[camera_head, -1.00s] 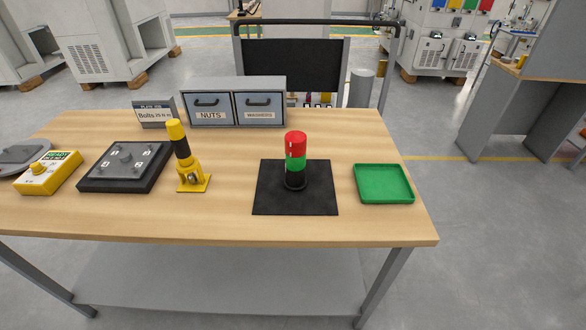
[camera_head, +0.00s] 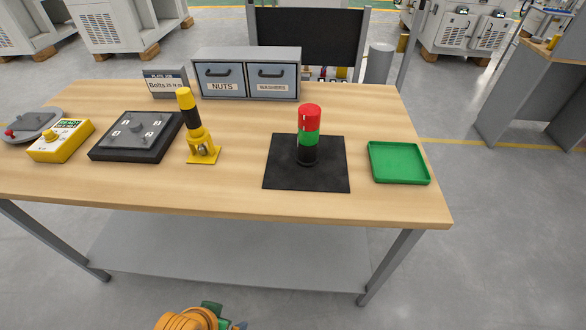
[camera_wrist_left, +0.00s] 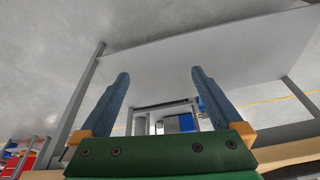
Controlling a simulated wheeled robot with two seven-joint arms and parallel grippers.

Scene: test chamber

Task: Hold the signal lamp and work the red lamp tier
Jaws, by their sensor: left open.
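The signal lamp (camera_head: 309,135) stands upright on a black mat (camera_head: 318,180) on the wooden table. Its top tier is red (camera_head: 310,117), the tier below is green (camera_head: 309,138), and its base is black. In the left wrist view my left gripper (camera_wrist_left: 158,82) is open, its two blue fingers apart with nothing between them. That view shows the table's underside and lower shelf, not the lamp. In the head view part of my arm shows at the bottom edge, well in front of and below the table. My right gripper is not in view.
A green tray (camera_head: 398,163) lies right of the mat. A yellow stand with a black-banded handle (camera_head: 192,125) is left of it. Farther left are a black plate fixture (camera_head: 135,137) and a yellow box (camera_head: 60,141). Drawers (camera_head: 246,75) stand behind. The table's front edge is clear.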

